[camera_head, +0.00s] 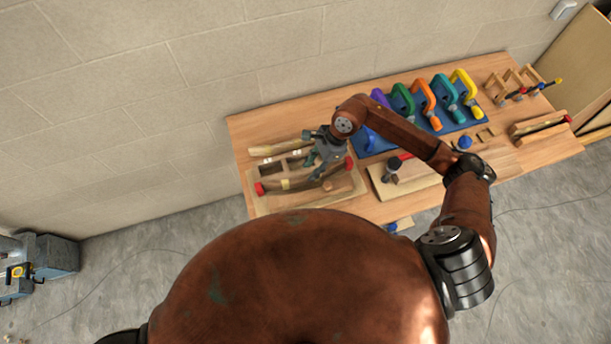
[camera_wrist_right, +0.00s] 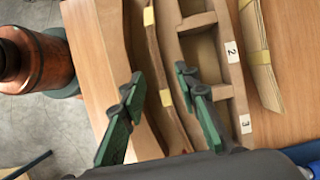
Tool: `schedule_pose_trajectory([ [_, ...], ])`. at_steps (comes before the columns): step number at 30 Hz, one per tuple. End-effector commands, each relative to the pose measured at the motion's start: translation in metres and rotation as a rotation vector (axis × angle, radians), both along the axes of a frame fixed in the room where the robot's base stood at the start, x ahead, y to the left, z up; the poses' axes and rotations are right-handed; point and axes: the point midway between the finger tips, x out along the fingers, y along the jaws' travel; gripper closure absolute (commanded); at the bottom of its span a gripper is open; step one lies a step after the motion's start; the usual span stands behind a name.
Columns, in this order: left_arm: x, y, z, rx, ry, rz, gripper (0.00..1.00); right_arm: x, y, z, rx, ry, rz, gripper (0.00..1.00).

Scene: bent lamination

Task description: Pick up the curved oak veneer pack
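A thin curved wooden strip with yellow tape bands, seemingly the oak veneer pack (camera_head: 305,182), lies along the front of a curved wooden former (camera_head: 272,171) at the table's left. It also shows in the right wrist view (camera_wrist_right: 153,55), running between my fingers. My right gripper (camera_head: 318,168) is over the former. In the wrist view its green fingers (camera_wrist_right: 158,78) are apart, one on each side of the strip, with no visible grip. It hides part of the former in the head view. My left gripper is not in view.
Another taped wood bundle (camera_wrist_right: 260,55) lies beyond the former's numbered wall. Red pieces (camera_head: 260,188) sit near the strip's ends. A board with a dark-headed tool (camera_head: 392,170) lies nearer.

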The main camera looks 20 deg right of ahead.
Motion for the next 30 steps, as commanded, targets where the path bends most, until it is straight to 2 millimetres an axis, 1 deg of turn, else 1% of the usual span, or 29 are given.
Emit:
schedule_pose_trajectory([
  [1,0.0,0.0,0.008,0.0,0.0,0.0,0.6,-0.002,0.003,-0.005,0.003,0.005,0.0,0.71],
  [2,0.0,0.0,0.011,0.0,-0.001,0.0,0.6,-0.003,0.004,-0.009,0.003,0.005,0.0,0.71],
  [7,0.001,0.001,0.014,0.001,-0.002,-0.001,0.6,-0.002,0.012,-0.028,0.003,0.002,0.003,0.71],
  [10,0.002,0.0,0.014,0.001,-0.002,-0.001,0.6,-0.002,0.013,-0.032,0.002,0.002,0.004,0.71],
  [19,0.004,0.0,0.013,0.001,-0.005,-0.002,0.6,-0.003,0.014,-0.034,0.001,0.005,0.006,0.71],
  [20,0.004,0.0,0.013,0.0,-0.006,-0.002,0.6,-0.003,0.014,-0.035,0.001,0.006,0.007,0.7],
  [30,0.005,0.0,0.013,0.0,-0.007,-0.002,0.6,-0.006,0.014,-0.036,0.0,0.012,0.007,0.93],
])
